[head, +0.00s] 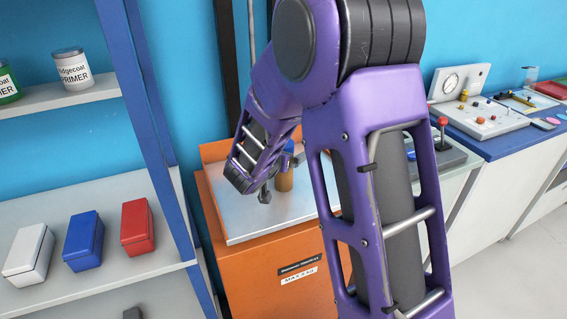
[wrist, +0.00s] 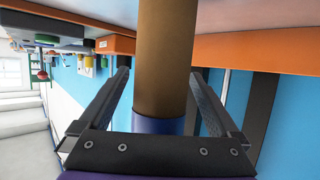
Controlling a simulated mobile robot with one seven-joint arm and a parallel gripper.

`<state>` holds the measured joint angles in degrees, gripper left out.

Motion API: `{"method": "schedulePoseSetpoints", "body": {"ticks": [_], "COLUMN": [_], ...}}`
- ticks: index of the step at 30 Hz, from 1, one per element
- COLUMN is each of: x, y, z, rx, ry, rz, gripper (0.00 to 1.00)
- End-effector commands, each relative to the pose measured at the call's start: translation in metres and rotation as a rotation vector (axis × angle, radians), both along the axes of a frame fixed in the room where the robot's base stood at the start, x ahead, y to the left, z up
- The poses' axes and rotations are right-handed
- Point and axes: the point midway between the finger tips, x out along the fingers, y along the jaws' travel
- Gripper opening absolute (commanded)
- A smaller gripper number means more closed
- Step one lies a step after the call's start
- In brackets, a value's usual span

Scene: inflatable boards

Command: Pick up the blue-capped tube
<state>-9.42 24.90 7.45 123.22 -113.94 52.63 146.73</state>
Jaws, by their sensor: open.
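The blue-capped tube stands upright on the grey metal top (head: 240,215) of the orange cabinet, with a brown body (head: 284,181) and a blue cap (head: 289,147) partly hidden by my arm. In the wrist view its brown body (wrist: 166,50) runs up the middle, with the blue cap (wrist: 160,126) near my palm. My gripper (head: 267,188) is open beside the tube in the head view. In the wrist view its two fingers (wrist: 160,70) lie on either side of the tube, with gaps visible. Whether the tube is fully between them in depth is hard to tell.
The orange cabinet (head: 250,275) stands between a left shelf (head: 150,270) with white, blue and red boxes and a right bench (head: 490,145) with instruments. A blue post (head: 150,95) rises near the cabinet's left. The metal top looks otherwise clear, though my arm hides part.

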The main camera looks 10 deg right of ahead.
Motion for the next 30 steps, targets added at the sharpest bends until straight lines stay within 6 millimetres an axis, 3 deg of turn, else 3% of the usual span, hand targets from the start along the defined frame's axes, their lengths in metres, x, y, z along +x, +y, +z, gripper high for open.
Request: {"method": "schedulePoseSetpoints", "body": {"ticks": [8, 11, 24, 25, 30], "x": [0.0042, 0.0040, 0.0038, 0.0038, 0.0039], "y": [-0.0025, -0.0025, -0.0023, -0.0023, -0.0024], "z": [-0.0023, -0.0023, -0.0022, -0.0022, -0.0017], "rx": [0.000, 0.000, 0.000, 0.001, 0.000], "ry": [0.000, 0.000, 0.000, 0.001, 0.000], "rz": [0.001, 0.001, 0.001, 0.001, 0.001], "gripper": [0.98, 0.83, 0.04, 0.00, 0.00]}}
